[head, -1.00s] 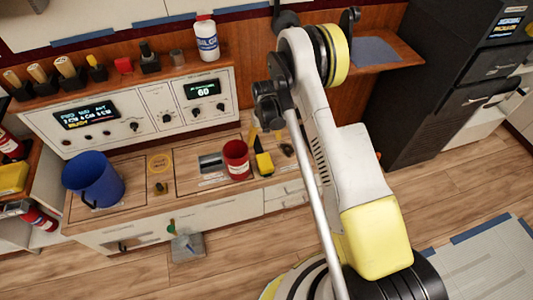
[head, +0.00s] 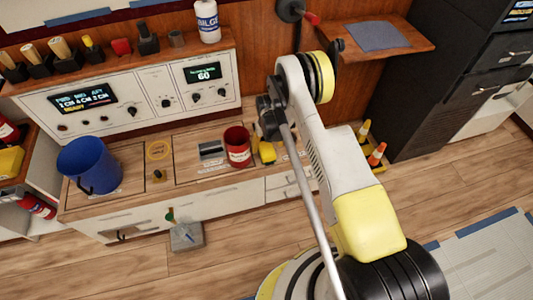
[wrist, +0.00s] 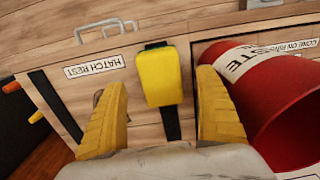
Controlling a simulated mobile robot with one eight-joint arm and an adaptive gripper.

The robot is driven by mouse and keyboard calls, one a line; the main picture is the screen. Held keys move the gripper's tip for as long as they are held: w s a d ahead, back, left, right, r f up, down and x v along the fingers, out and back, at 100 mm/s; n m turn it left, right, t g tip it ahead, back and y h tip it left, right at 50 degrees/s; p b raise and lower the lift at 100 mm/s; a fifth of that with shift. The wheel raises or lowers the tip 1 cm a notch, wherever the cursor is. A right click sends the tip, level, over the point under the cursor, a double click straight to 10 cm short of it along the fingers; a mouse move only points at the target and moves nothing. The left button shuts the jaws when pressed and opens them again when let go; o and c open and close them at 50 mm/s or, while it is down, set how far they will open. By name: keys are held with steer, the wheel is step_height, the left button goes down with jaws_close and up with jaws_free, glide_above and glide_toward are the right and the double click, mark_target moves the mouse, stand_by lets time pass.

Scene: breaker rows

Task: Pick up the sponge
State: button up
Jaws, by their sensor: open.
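A yellow block with a dark end (wrist: 160,78), which looks like the sponge, lies on the wooden counter over a black strip. It also shows in the head view (head: 267,153), just right of the red waste bin (head: 237,147). My gripper (wrist: 163,118) is open and empty in the wrist view, with one yellow finger on each side of the block's near end. I cannot tell whether either finger touches it. In the head view my arm hides most of the gripper.
The red bin (wrist: 265,105) stands close beside the right finger in the wrist view. A blue bucket (head: 90,168) is at the counter's left end. A control panel (head: 130,95) rises behind the counter. Orange-tipped cones (head: 377,155) stand right of my arm.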

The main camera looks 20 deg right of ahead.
mark_target(267, 150)
step_height(267, 150, down, 4)
steer(key=shift+f+b, duration=0.1)
steer(key=shift+b, duration=0.65)
steer(key=c, duration=1.1)
steer(key=shift+o, duration=0.2)
steer(key=shift+r+p, duration=0.45)
steer(key=shift+r, duration=0.2)
steer(key=r, duration=0.1)
steer(key=r+p, duration=0.2)
steer(key=r, duration=0.1)
steer(key=shift+s+d, duration=0.2)
steer(key=shift+d, duration=0.15)
steer(key=s+d+r+p, duration=0.4)
steer(key=s+d+r, duration=0.2)
steer(key=s+d, duration=0.1)
steer(key=shift+d, duration=0.65)
steer(key=shift+c, duration=0.3)
